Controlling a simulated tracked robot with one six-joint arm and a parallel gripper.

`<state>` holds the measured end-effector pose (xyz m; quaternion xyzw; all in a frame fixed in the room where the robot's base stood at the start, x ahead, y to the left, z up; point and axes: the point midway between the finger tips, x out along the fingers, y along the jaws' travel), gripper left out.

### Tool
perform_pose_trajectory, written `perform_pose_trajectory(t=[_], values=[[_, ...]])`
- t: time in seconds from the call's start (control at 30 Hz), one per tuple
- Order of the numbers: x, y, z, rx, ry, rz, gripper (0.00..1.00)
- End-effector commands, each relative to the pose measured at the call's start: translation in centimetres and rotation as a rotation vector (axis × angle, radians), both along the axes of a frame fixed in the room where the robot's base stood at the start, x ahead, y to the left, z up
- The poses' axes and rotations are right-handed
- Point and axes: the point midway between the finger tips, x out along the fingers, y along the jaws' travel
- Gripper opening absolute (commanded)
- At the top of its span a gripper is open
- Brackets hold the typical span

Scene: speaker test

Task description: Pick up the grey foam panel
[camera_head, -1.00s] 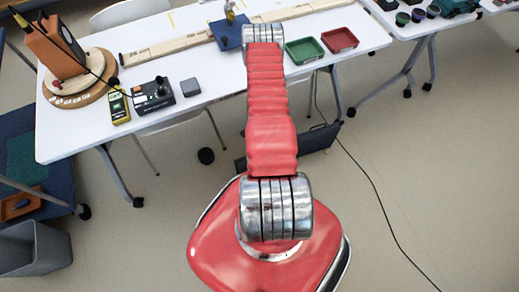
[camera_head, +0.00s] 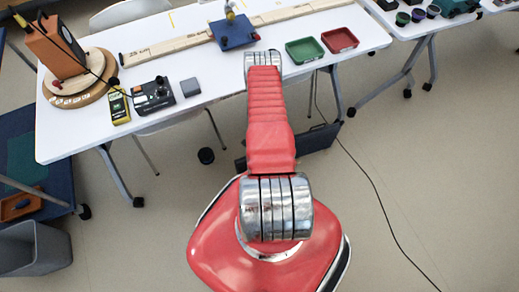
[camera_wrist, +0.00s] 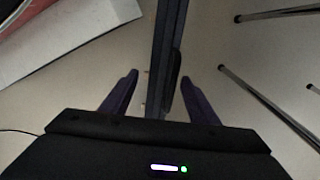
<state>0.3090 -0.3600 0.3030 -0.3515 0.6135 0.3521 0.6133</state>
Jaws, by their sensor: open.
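A dark grey panel (camera_head: 318,138), likely the foam panel, is low under the front edge of the table in the head view, partly hidden behind my arm. In the wrist view a thin dark upright strip, which looks like this panel (camera_wrist: 165,40) seen nearly edge-on, runs down from the top edge into the space between the fingers. My gripper (camera_wrist: 159,78) is open, with one dark purple finger on each side of the strip. Neither finger visibly touches it. In the head view my gripper is hidden by my arm.
Thin metal legs (camera_wrist: 265,100) stand at the right of the wrist view. A cable (camera_head: 372,185) crosses the floor.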

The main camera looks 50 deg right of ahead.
Motion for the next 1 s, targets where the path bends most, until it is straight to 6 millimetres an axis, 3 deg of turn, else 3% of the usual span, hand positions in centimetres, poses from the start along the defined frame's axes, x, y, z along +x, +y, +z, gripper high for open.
perform_pose_trajectory(t=[0.47,1.0], values=[[0.0,0.0,-0.5,-0.001,-0.001,0.0,0.55],[0.1,-0.3,-5.1,-0.001,-0.001,0.001,0.55]])
